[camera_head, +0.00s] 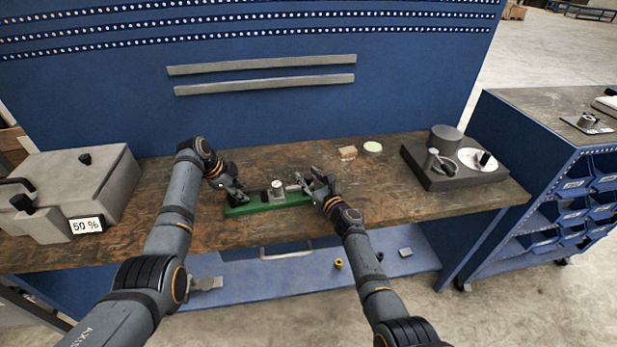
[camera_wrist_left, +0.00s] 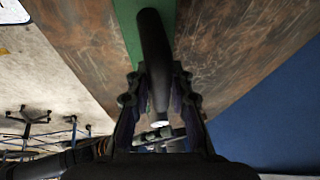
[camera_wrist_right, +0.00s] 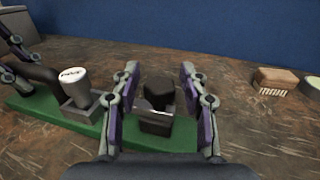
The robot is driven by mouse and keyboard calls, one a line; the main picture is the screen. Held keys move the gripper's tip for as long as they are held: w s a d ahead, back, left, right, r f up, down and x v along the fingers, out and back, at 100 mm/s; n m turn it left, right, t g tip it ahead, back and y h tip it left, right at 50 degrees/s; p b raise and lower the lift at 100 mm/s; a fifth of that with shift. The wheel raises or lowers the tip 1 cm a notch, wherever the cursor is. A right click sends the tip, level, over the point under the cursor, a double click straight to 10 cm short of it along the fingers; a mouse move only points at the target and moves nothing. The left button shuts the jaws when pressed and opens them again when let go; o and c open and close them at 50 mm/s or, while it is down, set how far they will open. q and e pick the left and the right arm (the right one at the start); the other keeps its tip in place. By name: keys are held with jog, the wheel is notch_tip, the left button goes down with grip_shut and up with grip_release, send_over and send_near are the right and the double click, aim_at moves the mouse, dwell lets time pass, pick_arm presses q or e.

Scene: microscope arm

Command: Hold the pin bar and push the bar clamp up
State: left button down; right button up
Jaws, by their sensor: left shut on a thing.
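A green base (camera_head: 245,209) lies on the workbench between my grippers. My left gripper (camera_head: 238,191) is shut on a dark rounded bar (camera_wrist_left: 153,45), which I take to be the pin bar; the bar also shows at the left of the right wrist view (camera_wrist_right: 36,74). A pale cup-like piece (camera_wrist_right: 74,82) stands in a grey square holder on the base. My right gripper (camera_wrist_right: 159,72) is open, its fingers on either side of a dark block with a rounded top (camera_wrist_right: 157,92), perhaps the bar clamp. I cannot tell whether the fingers touch it.
A wooden brush-like block (camera_head: 347,153) and a pale round dish (camera_head: 373,147) lie right of the base. A dark tray (camera_head: 455,180) with round parts stands further right. A grey case (camera_head: 75,182) is at the left. A blue panel (camera_head: 250,115) rises behind.

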grip_shut()
jog(key=shift+a, duration=0.1)
jog(key=shift+s+a, duration=0.2)
jog(key=shift+a, duration=0.5)
jog(key=shift+s+a, duration=0.15)
jog(key=shift+a, duration=0.5)
jog(key=shift+o, duration=1.6)
grip_release()
jog(key=shift+d, duration=0.1)
jog(key=shift+w+d, duration=0.1)
